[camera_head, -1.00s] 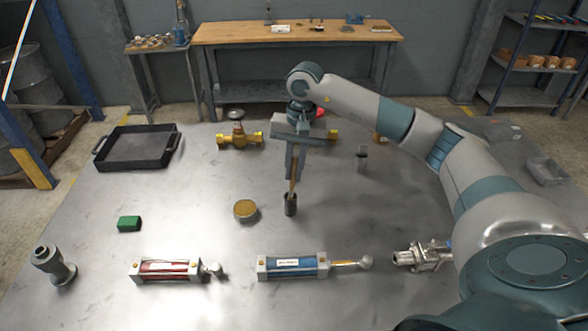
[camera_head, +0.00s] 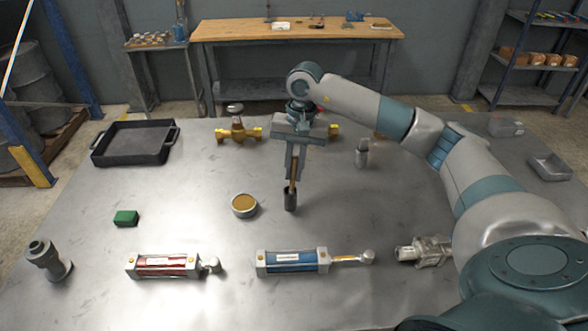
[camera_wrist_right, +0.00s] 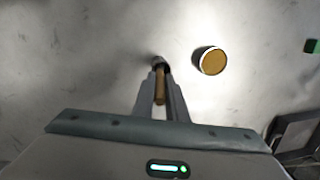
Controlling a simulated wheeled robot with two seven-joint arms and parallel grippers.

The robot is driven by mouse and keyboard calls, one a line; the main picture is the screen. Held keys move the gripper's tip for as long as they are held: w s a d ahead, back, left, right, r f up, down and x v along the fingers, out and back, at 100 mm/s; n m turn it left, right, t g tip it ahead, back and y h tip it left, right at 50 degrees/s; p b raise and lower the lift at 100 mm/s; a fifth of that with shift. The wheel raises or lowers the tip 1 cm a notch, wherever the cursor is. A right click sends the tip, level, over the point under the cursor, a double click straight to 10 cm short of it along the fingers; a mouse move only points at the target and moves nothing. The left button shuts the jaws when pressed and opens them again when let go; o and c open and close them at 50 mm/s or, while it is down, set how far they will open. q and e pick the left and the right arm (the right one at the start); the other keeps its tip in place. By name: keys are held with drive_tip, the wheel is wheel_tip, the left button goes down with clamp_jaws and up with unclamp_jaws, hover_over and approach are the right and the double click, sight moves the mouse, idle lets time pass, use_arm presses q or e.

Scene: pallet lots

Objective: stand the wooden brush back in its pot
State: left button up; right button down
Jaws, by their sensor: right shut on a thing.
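The wooden brush (camera_head: 293,184) hangs upright in my right gripper (camera_head: 293,177), which is shut on its handle. My left gripper is not in view.
A blue cylinder (camera_head: 292,261) and a red cylinder (camera_head: 168,265) lie in front. A green block (camera_head: 126,218), a black tray (camera_head: 133,145) and a brass valve (camera_head: 238,130) are farther left.

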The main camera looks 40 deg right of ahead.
drive_tip(key=c, duration=1.2)
unclamp_jaws()
drive_tip(key=shift+r, duration=0.1)
drive_tip(key=shift+r+p, duration=2.15)
drive_tip(key=shift+r, duration=3.2)
drive_tip(key=shift+r, duration=0.1)
